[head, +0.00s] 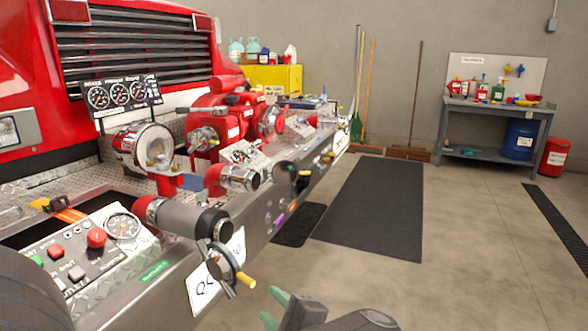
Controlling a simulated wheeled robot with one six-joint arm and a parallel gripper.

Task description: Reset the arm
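Part of my arm shows at the bottom of the head view, with my gripper (275,308) low in front of the bumper. Its greenish fingers point up and left, and they appear spread apart with nothing visible between them. The gripper is apart from the bumper (262,222) and its fittings. Closest to it is a valve with a yellow-tipped handle (246,281) on a grey hose coupling (190,218). The red pump (225,118) stands on the bumper deck.
A control panel (88,258) with buttons and a gauge is at lower left. A dark mat (375,205) lies on the floor beside the bumper. A workbench (495,115) and red bin (553,157) stand at the back right.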

